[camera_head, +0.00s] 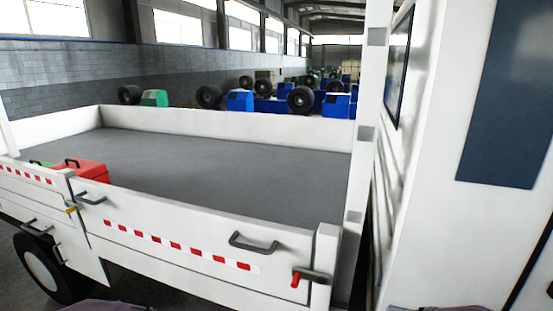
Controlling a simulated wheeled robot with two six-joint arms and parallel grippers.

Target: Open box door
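The white side panel (190,236) of a truck's cargo box runs along the near side, with a red-and-white dashed strip on it. It stands upright and looks shut. A dark grey handle (254,243) is on its right part and another handle (92,199) is near its left end. A latch with a red grip (296,279) is at the right end by the corner post. A latch with a yellow grip (71,210) is at the left joint. Neither of my grippers shows; only dark edges, possibly my arms, show at the bottom.
A red box (83,170) sits inside the grey truck bed (220,172) at the left. A truck wheel (44,272) is below the panel at left. The white cab (455,215) fills the right side. Blue machines (240,100) and loose tyres stand behind the truck.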

